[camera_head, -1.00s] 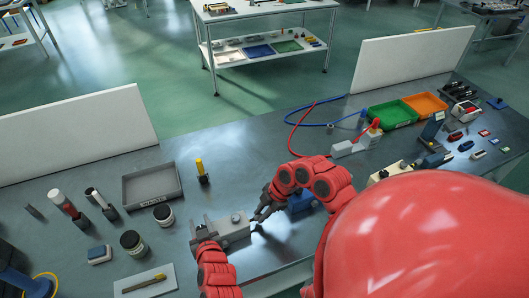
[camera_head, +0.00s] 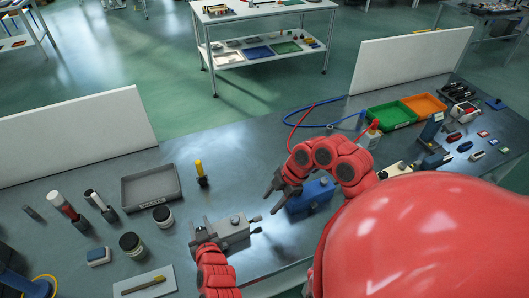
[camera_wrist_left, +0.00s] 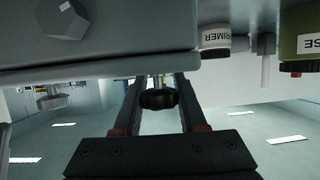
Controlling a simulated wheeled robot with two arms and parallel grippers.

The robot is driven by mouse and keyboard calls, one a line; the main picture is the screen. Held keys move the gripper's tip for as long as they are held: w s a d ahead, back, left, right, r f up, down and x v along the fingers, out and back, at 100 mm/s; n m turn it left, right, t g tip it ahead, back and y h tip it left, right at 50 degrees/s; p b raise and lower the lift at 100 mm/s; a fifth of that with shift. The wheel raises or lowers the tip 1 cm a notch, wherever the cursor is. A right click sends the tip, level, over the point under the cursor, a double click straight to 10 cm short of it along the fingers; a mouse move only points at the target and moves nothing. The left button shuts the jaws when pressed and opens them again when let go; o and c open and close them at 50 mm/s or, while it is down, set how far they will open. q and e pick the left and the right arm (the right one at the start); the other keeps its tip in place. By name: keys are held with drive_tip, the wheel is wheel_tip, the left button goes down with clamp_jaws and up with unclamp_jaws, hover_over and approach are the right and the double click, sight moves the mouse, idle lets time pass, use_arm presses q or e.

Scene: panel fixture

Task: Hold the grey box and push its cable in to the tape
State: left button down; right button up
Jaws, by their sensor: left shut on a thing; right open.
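The cable's tape is too small to make out.
A blue box (camera_head: 310,198) stands just right of the grey box, near my right arm. A grey tray (camera_head: 152,202) and a yellow-topped tool (camera_head: 201,172) stand behind. Jars (camera_head: 132,243) stand to the left.

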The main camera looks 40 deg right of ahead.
drive_tip(key=shift+v, duration=1.8)
use_arm(q)
drive_tip(key=shift+c, duration=1.9)
unclamp_jaws()
drive_tip(key=shift+s, duration=0.1)
drive_tip(key=w+a+r+p+v, duration=0.1)
drive_tip(key=a+p+v, duration=0.1)
drive_tip(key=v, duration=1.4)
drive_tip(key=shift+s+a+p, duration=0.3)
drive_tip(key=shift+a+p, duration=0.2)
drive_tip(key=shift+p, duration=0.2)
use_arm(e)
wheel_tip(320, 180, up, 3)
drive_tip(key=shift+r, duration=0.15)
use_arm(q)
drive_tip(key=shift+r, duration=0.15)
